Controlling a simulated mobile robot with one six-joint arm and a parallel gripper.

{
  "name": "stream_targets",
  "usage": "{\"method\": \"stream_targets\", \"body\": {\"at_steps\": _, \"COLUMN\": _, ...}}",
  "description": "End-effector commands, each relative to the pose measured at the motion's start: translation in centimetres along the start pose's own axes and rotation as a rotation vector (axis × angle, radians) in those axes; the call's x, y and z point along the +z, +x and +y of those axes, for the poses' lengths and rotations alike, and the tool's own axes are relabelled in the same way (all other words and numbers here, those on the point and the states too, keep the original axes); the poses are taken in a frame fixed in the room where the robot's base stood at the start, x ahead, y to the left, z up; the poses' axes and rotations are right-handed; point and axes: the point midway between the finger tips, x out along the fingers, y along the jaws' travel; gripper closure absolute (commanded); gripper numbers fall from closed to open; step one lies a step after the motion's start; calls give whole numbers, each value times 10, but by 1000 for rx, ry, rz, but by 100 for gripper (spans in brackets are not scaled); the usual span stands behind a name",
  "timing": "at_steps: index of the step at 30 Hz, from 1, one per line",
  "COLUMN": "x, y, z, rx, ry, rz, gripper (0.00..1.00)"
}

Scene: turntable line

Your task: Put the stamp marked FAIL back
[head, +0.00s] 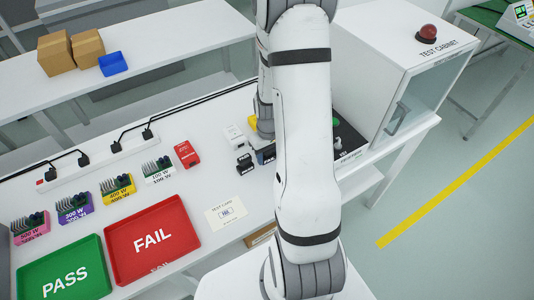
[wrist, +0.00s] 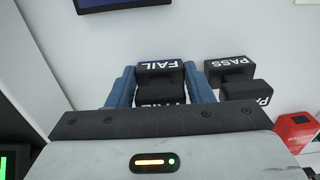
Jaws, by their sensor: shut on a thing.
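The FAIL stamp (wrist: 160,70) is black with white lettering, upside down in the wrist view. My gripper (wrist: 161,88) has its blue fingers on either side of the stamp and is shut on it. Whether the stamp touches the table I cannot tell. The black PASS stamp (wrist: 230,70) stands just right of my gripper in the wrist view; it also shows in the head view (head: 244,164), left of my gripper.
A red box (head: 187,153), a white box (head: 233,134) and a test card (head: 226,212) lie near the stamps. Red FAIL (head: 125,270) and green PASS (head: 32,285) trays lie at the front left, before several heatsink parts. The test cabinet (head: 390,55) stands at the right.

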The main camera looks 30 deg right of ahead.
Motion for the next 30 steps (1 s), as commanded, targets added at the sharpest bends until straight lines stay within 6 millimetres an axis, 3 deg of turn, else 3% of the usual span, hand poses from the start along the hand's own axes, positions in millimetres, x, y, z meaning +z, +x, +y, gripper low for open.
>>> {"method": "stream_targets", "body": {"at_steps": 11, "x": 0, "y": 5, "z": 0, "rx": 1, "ry": 0, "rz": 2, "gripper": 68}}
{"method": "stream_targets", "body": {"at_steps": 12, "x": 0, "y": 4, "z": 0, "rx": 1, "ry": 0, "rz": 2, "gripper": 52}}
{"method": "stream_targets", "body": {"at_steps": 19, "x": 0, "y": 4, "z": 0, "rx": 1, "ry": -1, "rz": 1, "gripper": 33}}
{"method": "stream_targets", "body": {"at_steps": 30, "x": -1, "y": -3, "z": 0, "rx": 1, "ry": -1, "rz": 2, "gripper": 32}}
